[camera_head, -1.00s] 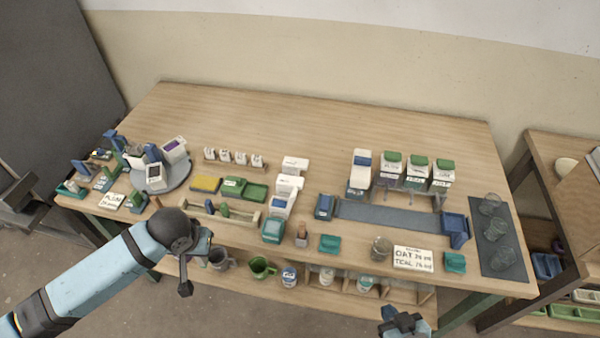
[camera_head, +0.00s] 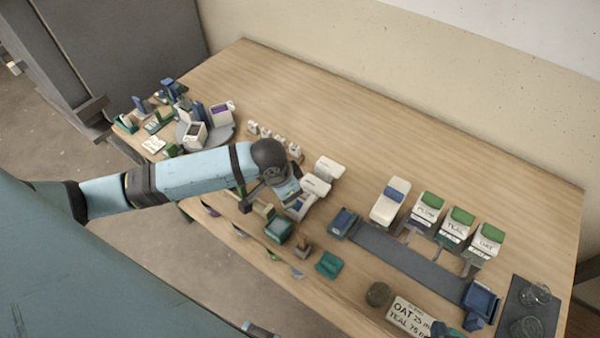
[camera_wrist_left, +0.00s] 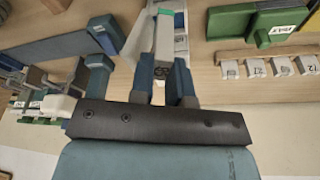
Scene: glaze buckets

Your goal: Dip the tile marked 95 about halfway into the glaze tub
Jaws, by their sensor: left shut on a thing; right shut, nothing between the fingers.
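My left gripper (camera_wrist_left: 166,85) is shut on a narrow pale piece (camera_wrist_left: 164,48) with a dark mark near the fingertips. The mark is too small to read surely as 95. In the head view this gripper (camera_head: 285,190) hangs over the front part of the table, beside white containers (camera_head: 313,185), with its grip partly hidden by the wrist. Small numbered tiles (camera_wrist_left: 280,67) stand in a rack at the right of the left wrist view. A teal box (camera_head: 278,231) stands near the front edge; I cannot tell if it is the glaze tub. My right gripper (camera_head: 440,328) is barely visible at the bottom, shut and empty.
Lidded buckets, one marked TEAL (camera_head: 455,227), stand behind a grey strip (camera_head: 405,258). A card reading OAT and TEAL (camera_head: 408,315) lies near the front edge. Cluttered devices (camera_head: 195,133) fill the left end. The back of the table is clear.

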